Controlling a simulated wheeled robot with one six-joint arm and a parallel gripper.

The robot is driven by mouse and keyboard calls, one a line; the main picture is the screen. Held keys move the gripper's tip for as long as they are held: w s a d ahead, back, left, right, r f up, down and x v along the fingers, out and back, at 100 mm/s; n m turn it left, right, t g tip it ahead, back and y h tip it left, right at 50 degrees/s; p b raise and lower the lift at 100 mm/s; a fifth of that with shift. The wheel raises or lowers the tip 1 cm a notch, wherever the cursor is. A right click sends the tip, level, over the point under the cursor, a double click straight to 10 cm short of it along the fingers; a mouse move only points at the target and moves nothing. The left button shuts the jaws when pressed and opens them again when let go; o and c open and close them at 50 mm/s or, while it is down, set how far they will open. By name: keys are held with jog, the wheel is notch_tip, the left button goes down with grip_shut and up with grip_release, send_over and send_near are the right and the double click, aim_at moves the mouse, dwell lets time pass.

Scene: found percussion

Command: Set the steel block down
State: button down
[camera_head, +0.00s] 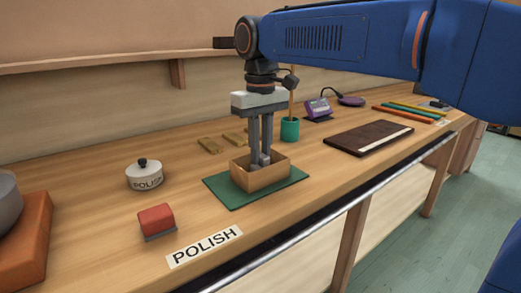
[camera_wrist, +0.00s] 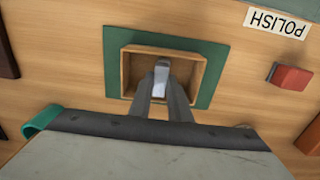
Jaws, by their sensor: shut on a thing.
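My gripper (camera_head: 262,160) points straight down into an open wooden box (camera_head: 270,181) on a green mat (camera_head: 229,195). In the wrist view its two fingers (camera_wrist: 164,85) are close together inside the box (camera_wrist: 191,61). They are shut on a small pale grey steel block (camera_wrist: 162,68), which shows between the fingertips. I cannot tell whether the block touches the box floor.
A "POLISH" label (camera_head: 205,246) lies near the front edge. A teal cup (camera_head: 290,129) stands behind the box, and a dark board (camera_head: 367,138) lies to the right.

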aim_at(261, 154)
jog(key=shift+f, duration=0.45)
jog(key=c, duration=1.6)
grip_release()
jog(key=shift+c, duration=0.2)
notch_tip(261, 154, up, 13)
jog(key=s+d+f+m+t, duration=0.1)
jog(key=s+d+f+m, duration=0.1)
jog(key=s+d+f, duration=0.35)
jog(key=s+d+f+m+t, duration=0.1)
jog(key=s+d+f, duration=0.1)
jog(key=d+f, duration=0.65)
jog(key=s+d+f+m+t, duration=0.1)
jog(key=s+d+f+m, duration=0.1)
jog(key=s+d+f, duration=0.4)
jog(key=s+d+f+m+t, duration=0.1)
jog(key=s+d+f, duration=0.6)
jog(key=f, duration=0.5)
jog(key=shift+f+m+t, duration=0.3)
jog(key=shift+m+t, duration=0.1)
jog(key=shift+s, duration=0.1)
